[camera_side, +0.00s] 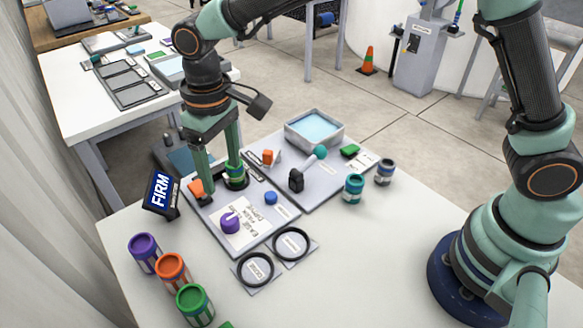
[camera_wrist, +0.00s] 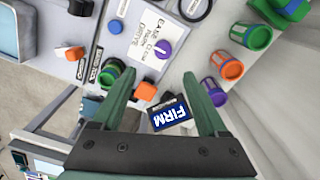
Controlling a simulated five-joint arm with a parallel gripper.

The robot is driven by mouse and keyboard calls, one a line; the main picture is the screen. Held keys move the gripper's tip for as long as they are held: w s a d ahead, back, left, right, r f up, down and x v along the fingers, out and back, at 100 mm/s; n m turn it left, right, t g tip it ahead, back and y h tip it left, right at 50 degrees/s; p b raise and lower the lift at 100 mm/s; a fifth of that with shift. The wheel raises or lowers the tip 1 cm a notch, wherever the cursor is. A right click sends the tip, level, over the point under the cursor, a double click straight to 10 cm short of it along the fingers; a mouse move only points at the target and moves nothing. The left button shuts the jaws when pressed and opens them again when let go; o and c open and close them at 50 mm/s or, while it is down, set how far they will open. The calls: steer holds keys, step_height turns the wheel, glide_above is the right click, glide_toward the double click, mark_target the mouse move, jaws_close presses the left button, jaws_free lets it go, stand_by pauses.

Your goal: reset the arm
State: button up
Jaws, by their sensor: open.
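My gripper (camera_side: 217,185) hangs open and pointing down over the left end of the grey panel (camera_side: 258,237). In the wrist view its two fingers (camera_wrist: 160,74) are spread apart with nothing held between them. A green round part (camera_side: 236,178) sits close beside one finger; in the wrist view it (camera_wrist: 112,68) lies just outside the left finger. Whether they touch I cannot tell. An orange block (camera_side: 195,188) is near the other finger, partly hidden in the side view. A purple knob (camera_side: 230,222) and a blue button (camera_side: 270,198) are on the panel.
A dark FIRM sign (camera_side: 160,192) stands close by on the left. Purple (camera_side: 144,252), orange (camera_side: 173,271) and green (camera_side: 194,303) jars stand at the front left. Teal (camera_side: 353,187) and grey-blue (camera_side: 385,172) jars stand right. A tray (camera_side: 336,138) is behind.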

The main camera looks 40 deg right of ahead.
steer(key=s+d+r+m+t, duration=0.2)
steer(key=d+r, duration=0.7)
steer(key=d, duration=0.6)
steer(key=s+d+r+m+t, duration=0.1)
steer(key=s+d+m+t, duration=0.1)
steer(key=s+d, duration=0.6)
steer(key=d+t, duration=0.1)
steer(key=d, duration=0.2)
steer(key=shift+s+d+r+m, duration=0.15)
steer(key=shift+s+d+m, duration=0.05)
steer(key=shift+s+m, duration=0.1)
